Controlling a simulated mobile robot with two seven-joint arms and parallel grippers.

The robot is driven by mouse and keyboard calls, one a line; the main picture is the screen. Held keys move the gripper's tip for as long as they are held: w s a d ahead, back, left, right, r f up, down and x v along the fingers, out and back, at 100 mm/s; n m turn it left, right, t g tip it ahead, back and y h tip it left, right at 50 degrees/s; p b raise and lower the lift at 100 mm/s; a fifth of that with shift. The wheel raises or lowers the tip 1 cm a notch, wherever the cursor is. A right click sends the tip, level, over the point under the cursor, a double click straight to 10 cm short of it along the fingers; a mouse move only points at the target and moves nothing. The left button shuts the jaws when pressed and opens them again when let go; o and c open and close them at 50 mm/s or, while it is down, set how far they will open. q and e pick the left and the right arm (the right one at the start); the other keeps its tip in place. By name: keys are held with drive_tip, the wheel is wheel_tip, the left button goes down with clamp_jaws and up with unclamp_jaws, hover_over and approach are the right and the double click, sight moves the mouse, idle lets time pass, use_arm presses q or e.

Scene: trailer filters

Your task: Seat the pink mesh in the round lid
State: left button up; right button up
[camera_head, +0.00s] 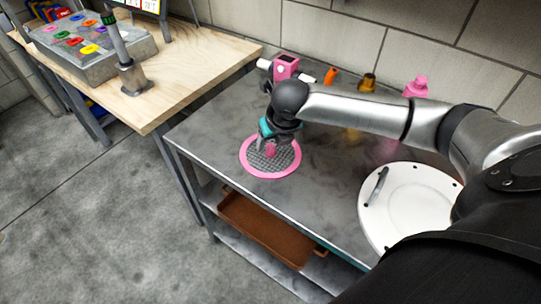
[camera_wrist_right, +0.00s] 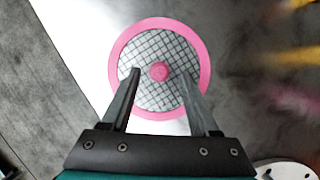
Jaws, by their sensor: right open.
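The pink mesh (camera_head: 256,171) is a round grey screen with a pink rim and a pink centre knob, lying on the metal table near its left front edge. It also shows in the right wrist view (camera_wrist_right: 117,47), with the knob (camera_wrist_right: 160,72) between the fingers. My right gripper (camera_head: 268,145) is over the mesh; its open fingers (camera_wrist_right: 160,88) straddle the knob without visible contact. The round white lid (camera_head: 410,200) with a grey handle and dark holes lies on the table at the right, partly hidden by my right arm. My left gripper is not in view.
A pink device (camera_head: 286,67) and orange, amber and pink bottles (camera_head: 416,87) stand along the back of the metal table (camera_head: 320,190). A brown tray (camera_head: 265,228) is on the shelf below. A wooden table (camera_head: 185,60) adjoins at left.

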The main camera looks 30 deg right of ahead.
drive_tip(key=shift+x, duration=1)
drive_tip(key=shift+s, duration=0.1)
clamp_jaws()
